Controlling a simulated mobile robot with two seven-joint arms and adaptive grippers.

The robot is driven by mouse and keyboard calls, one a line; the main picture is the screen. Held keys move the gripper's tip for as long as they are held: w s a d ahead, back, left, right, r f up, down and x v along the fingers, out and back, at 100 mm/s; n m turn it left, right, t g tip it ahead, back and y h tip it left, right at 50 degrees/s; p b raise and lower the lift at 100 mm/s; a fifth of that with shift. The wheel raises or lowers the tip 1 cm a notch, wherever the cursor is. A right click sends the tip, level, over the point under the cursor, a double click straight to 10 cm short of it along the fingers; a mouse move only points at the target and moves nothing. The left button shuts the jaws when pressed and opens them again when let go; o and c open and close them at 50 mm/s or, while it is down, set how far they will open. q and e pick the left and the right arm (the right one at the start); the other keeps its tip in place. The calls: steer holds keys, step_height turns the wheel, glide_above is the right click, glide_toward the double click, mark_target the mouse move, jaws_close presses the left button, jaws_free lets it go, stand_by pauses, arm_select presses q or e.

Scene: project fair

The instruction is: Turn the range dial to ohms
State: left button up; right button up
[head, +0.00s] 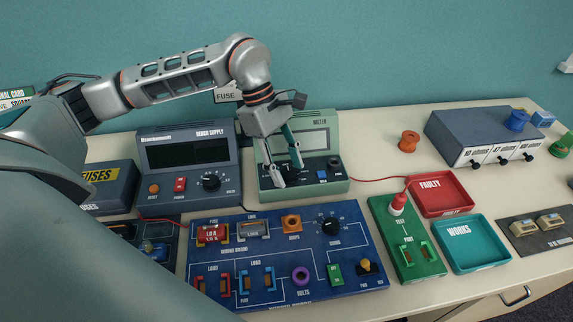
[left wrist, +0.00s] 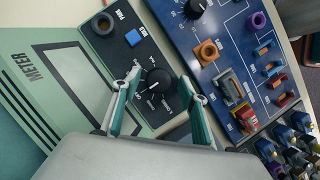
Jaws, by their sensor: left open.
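The green meter (head: 322,122) stands at the back of the table, with its grey screen upright and a sloped control face in front. Its black range dial (left wrist: 156,81) shows in the left wrist view, with small labels around it that are too blurred to read surely. In the head view the dial is largely hidden by my left gripper (head: 288,174). That gripper is open and points down at the control face. In the left wrist view, its fingertips (left wrist: 160,80) lie on either side of the dial. I cannot tell whether they touch it. My right gripper is not in view.
A blue button (left wrist: 132,38) and a black socket (left wrist: 102,24) sit beside the dial. The grey bench supply (head: 187,160) stands left of the meter. The blue wiring board (head: 285,282) lies in front. A red lead (head: 378,179) runs right from the meter.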

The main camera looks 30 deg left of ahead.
arm_select(q)
steer(key=c, duration=1.1)
steer(key=n+t+b, duration=0.1)
steer(key=n, duration=0.2)
steer(key=shift+f+b, duration=0.1)
steer(key=shift+b, duration=0.25)
steer(key=shift+s+n+t+b, duration=0.1)
steer(key=shift+n+t+b, duration=0.75)
steer(key=shift+n, duration=1.15)
steer(key=o, duration=1.1)
